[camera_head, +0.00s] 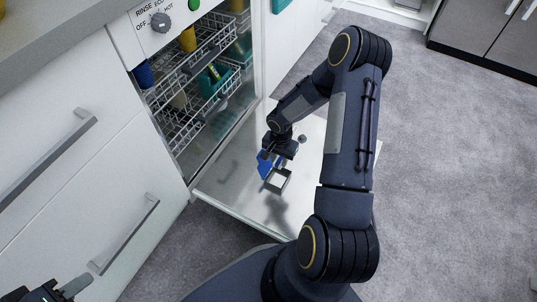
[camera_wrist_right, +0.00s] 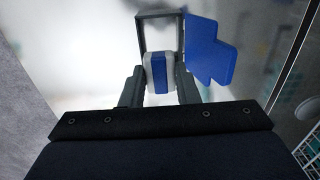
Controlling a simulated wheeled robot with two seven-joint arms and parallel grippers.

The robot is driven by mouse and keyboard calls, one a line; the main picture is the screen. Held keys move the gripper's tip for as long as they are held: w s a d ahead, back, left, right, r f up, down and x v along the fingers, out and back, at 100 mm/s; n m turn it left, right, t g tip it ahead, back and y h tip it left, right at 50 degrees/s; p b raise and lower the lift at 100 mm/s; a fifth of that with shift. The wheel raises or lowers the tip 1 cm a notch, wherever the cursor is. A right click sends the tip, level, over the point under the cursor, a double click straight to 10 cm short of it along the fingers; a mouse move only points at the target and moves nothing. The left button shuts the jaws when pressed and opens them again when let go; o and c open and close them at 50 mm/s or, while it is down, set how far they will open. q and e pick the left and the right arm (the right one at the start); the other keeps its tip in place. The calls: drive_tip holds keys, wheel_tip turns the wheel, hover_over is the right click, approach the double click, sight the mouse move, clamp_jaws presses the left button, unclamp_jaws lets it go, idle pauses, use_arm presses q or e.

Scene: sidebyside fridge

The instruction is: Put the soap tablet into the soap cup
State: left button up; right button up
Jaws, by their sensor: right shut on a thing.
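The soap tablet (camera_wrist_right: 158,72), white with a blue band, sits between the fingers of my right gripper (camera_wrist_right: 158,88), which is shut on it. In the wrist view the tablet overlaps the near edge of the square grey-rimmed soap cup (camera_wrist_right: 142,32); its exact height above the cup is unclear. The cup's blue lid (camera_wrist_right: 210,52) stands open to the right of it. In the head view my right gripper (camera_head: 281,157) is just above the soap cup (camera_head: 278,181) and beside the blue lid (camera_head: 264,163). My left gripper (camera_head: 58,291) is partly visible at the lower left corner, away from the cup.
The dishwasher door (camera_head: 232,190) lies open and flat, mostly bare. Racks (camera_head: 195,75) with cups and dishes are inside the machine. A small round cap (camera_head: 302,138) is on the door past the gripper. White drawers with handles (camera_head: 125,233) stand at the left.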

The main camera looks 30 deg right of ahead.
drive_tip(key=shift+w+f, duration=0.1)
drive_tip(key=shift+f, duration=0.05)
wheel_tip(320, 180, down, 8)
drive_tip(key=b, duration=0.6)
drive_tip(key=shift+r, duration=0.2)
drive_tip(key=shift+f+b, duration=0.6)
drive_tip(key=shift+b, duration=0.1)
drive_tip(key=o, duration=1)
wheel_tip(320, 180, up, 7)
drive_tip(key=p, duration=0.3)
drive_tip(key=shift+p, duration=0.3)
drive_tip(key=shift+r, duration=0.45)
